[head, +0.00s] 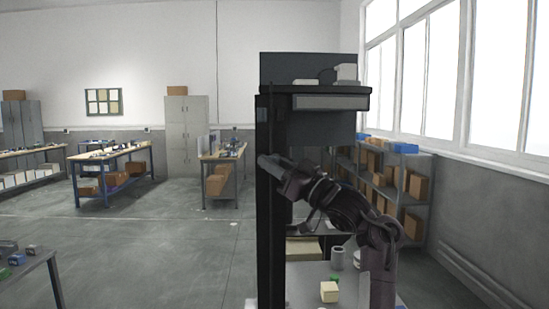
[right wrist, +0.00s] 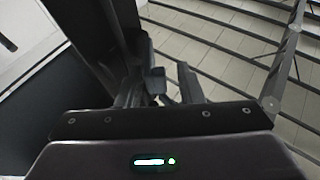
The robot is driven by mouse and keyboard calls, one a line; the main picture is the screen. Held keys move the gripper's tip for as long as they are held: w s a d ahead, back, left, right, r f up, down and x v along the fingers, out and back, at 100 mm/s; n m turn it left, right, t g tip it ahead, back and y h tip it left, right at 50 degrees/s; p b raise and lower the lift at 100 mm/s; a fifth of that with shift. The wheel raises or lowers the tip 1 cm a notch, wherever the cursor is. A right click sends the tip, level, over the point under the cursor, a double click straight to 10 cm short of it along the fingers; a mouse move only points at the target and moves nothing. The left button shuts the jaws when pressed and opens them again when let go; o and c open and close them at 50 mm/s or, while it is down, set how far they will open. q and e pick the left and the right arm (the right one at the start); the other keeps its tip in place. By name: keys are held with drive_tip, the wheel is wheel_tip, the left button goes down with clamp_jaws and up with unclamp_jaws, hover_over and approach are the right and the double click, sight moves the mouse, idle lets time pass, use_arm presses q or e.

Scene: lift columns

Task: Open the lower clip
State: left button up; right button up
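The dark column (head: 267,205) stands upright in the middle of the head view, with a dark shelf unit (head: 315,90) at its top. My right arm reaches up from the lower right, and its gripper (head: 272,164) is close against the column. In the right wrist view the right gripper's fingers (right wrist: 165,88) stand apart beside a long dark upright (right wrist: 125,35). A small grey piece (right wrist: 157,78) shows between the fingers; I cannot tell whether it is the lower clip or whether it is touched. No clip is clearly made out in the head view. My left gripper is not in view.
A low surface under the column holds a pale yellow block (head: 329,292) and a grey cylinder (head: 337,258). A shelf rack with boxes (head: 412,187) stands behind at the right. A table corner (head: 30,268) is at lower left.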

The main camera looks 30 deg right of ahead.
drive_tip(key=shift+w, duration=0.1)
clamp_jaws()
drive_tip(key=shift+a+f, duration=0.1)
drive_tip(key=shift+f, duration=0.05)
drive_tip(key=shift+w+a+m+g+h+b, duration=0.15)
drive_tip(key=shift+a+m+h+b, duration=0.55)
drive_tip(key=shift+m+h, duration=1.5)
drive_tip(key=shift+w+a+m+g+h+b, duration=0.15)
drive_tip(key=shift+a+m+h+b, duration=0.5)
drive_tip(key=shift+h, duration=2.8)
drive_tip(key=shift+w+a+m+h+b, duration=0.15)
drive_tip(key=shift+a+m+h+b, duration=0.25)
drive_tip(key=shift+m+h+b, duration=1.7)
drive_tip(key=shift+r+n+h+p, duration=0.25)
drive_tip(key=shift+n+h+p, duration=0.1)
drive_tip(key=shift+h+p, duration=0.75)
